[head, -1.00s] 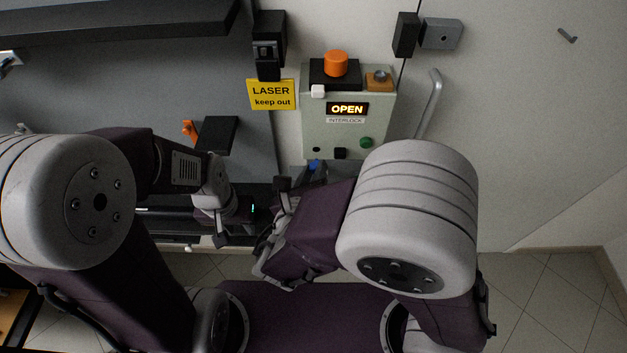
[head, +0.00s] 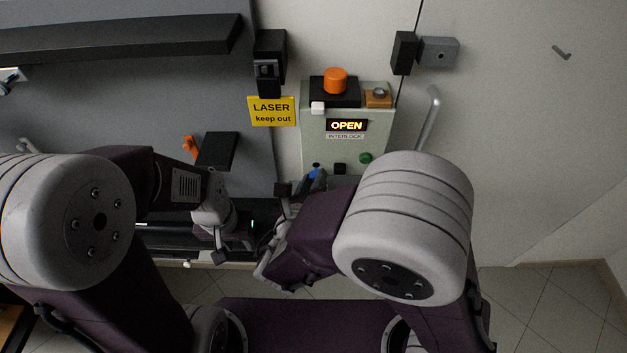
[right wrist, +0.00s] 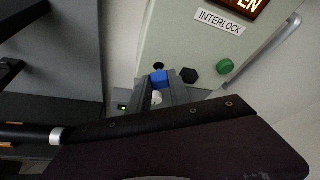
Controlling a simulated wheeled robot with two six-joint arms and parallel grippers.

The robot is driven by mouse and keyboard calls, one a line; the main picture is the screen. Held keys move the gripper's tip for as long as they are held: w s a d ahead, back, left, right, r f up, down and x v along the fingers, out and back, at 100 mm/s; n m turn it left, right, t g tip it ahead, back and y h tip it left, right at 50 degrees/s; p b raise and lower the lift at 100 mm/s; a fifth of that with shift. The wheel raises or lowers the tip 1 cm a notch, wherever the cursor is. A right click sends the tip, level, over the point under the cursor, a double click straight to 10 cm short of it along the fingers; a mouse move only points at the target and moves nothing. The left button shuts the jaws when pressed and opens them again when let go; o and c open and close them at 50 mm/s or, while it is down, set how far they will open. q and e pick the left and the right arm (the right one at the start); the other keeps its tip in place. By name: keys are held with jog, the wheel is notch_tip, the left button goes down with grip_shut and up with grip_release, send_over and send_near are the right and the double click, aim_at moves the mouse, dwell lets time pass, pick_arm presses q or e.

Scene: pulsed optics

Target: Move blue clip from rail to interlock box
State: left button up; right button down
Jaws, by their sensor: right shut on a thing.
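The blue clip (head: 316,174) is small and blue. It also shows in the right wrist view (right wrist: 159,77), between the fingertips of my right gripper (right wrist: 160,86), which is shut on it. The clip is just below a small black round hole (right wrist: 158,66) on the lower left front of the pale green interlock box (right wrist: 190,42). I cannot tell whether it touches the box. In the head view the interlock box (head: 345,147) shows "OPEN". My left gripper (head: 247,240) is low, left of the right one; its fingers are too unclear to judge.
The box front has a black knob (right wrist: 189,75) and a green button (right wrist: 226,66) right of the hole. An orange button (head: 335,80) is on top. A yellow laser sign (head: 272,111) hangs to the left. A grey door handle (head: 430,118) is to the right.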

jog(key=shift+w, duration=0.45)
jog(key=shift+w, duration=0.6)
jog(key=c, duration=1.1)
grip_release()
jog(key=shift+s, duration=0.1)
jog(key=v, duration=0.4)
jog(key=f+p+v, duration=0.1)
jog(key=v, duration=0.3)
jog(key=p+v, duration=0.1)
jog(key=v, duration=0.3)
jog(key=shift+s+d, duration=0.15)
jog(key=shift+s, duration=0.5)
